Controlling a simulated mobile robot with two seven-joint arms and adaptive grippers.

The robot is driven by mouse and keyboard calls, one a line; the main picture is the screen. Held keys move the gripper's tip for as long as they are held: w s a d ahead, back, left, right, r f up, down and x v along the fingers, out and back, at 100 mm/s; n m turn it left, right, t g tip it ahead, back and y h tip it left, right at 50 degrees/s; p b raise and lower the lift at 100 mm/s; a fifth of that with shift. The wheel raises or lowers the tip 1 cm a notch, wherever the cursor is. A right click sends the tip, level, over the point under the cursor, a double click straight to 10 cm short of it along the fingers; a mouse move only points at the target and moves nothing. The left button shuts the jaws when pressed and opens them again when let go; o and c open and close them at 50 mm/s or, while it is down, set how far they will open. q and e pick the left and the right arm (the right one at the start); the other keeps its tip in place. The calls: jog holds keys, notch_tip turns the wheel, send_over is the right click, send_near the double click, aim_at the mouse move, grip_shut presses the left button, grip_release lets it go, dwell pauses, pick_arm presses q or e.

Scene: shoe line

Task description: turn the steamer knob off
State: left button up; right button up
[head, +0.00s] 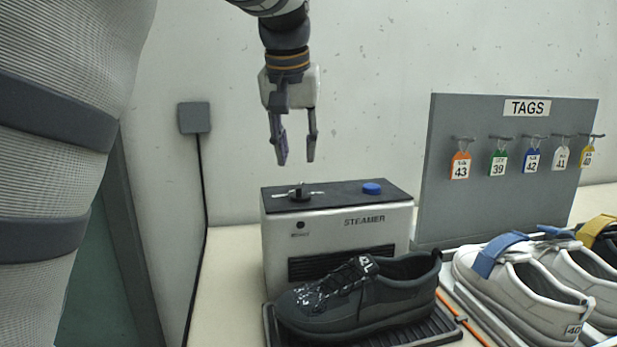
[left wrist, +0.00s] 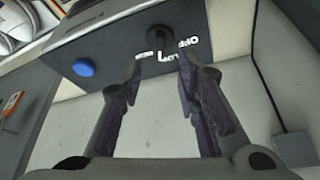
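The steamer (head: 285,245) is a grey box with a dark top, standing behind a dark shoe. Its black knob (head: 299,193) stands up on the left of the top, between white markings. In the left wrist view the knob (left wrist: 158,38) shows ahead of the fingertips, beside white lettering; I cannot tell which setting it points to. My left gripper (head: 297,160) points down above the knob, apart from it. Its two fingers are open with nothing between them, as the left wrist view (left wrist: 160,65) also shows. My right gripper is not in view.
A blue button (head: 371,188) is on the steamer top's right. The dark shoe (head: 350,300) sits on a black tray in front. A tag board (head: 500,205) with several hanging tags and white shoes (head: 505,285) stand to the right. A wall box with a cable (head: 194,118) is at left.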

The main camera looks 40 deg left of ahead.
aim_at(300, 185)
pick_arm(q)
jog(key=x, duration=0.7)
jog(key=shift+w+a+f, duration=0.15)
jog(key=shift+f, duration=0.15)
jog(key=shift+c, duration=0.2)
grip_shut()
